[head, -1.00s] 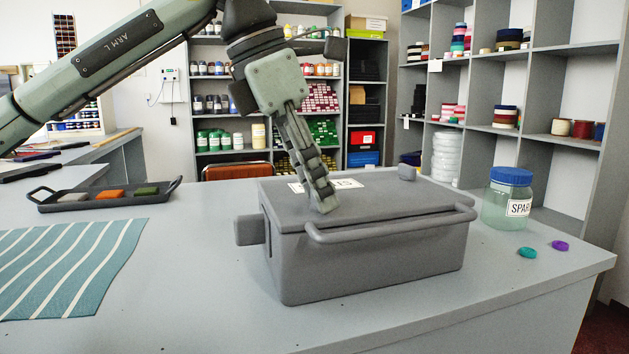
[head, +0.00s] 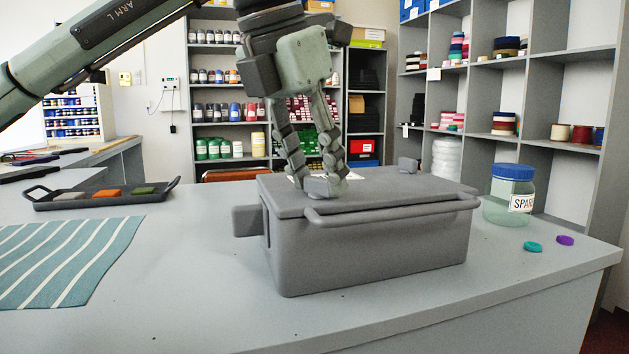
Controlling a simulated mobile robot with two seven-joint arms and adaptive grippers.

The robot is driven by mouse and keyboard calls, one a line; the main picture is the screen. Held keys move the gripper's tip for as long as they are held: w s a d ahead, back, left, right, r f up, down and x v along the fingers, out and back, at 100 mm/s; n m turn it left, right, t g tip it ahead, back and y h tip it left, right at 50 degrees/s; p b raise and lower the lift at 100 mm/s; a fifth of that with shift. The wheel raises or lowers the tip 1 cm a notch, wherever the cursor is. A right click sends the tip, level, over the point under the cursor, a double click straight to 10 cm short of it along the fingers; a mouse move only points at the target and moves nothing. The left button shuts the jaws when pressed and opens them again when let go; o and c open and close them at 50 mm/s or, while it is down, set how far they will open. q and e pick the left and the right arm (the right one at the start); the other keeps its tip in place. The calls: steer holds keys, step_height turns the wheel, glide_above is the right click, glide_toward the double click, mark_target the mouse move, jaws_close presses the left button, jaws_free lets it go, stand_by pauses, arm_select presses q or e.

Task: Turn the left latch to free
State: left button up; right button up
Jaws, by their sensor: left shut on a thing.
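A grey lidded box (head: 370,250) stands on the counter, with a bar handle along its front. Another small grey knob (head: 408,165) stands up at the lid's back right. My right gripper is not in view.
A dark tray (head: 95,204) with coloured swatches and a striped teal cloth (head: 65,260) lie to the left. A blue-capped jar (head: 508,200) stands at the right, near a teal disc (head: 533,246) and a purple disc (head: 565,240). Shelves stand behind.

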arm_select(q)
steer(key=n+y+b, duration=0.1)
steer(key=n, duration=0.1)
steer(key=n+t+y+b, duration=0.1)
steer(key=n, duration=0.2)
steer(key=shift+s+d+n, duration=0.1)
steer(key=shift+d+n, duration=0.1)
steer(key=shift+n, duration=0.1)
steer(key=n+y+b, duration=0.1)
steer(key=n, duration=0.1)
steer(key=shift+n, duration=0.4)
steer(key=shift+d+n+y, duration=0.1)
steer(key=shift+n+y, duration=0.6)
steer(key=shift+n, duration=0.9)
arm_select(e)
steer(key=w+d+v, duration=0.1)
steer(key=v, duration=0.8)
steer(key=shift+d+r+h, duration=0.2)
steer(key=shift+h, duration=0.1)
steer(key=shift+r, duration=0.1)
arm_select(q)
steer(key=o, duration=1.2)
steer(key=shift+c, duration=0.2)
steer(key=v, duration=1.2)
steer(key=shift+b, duration=0.3)
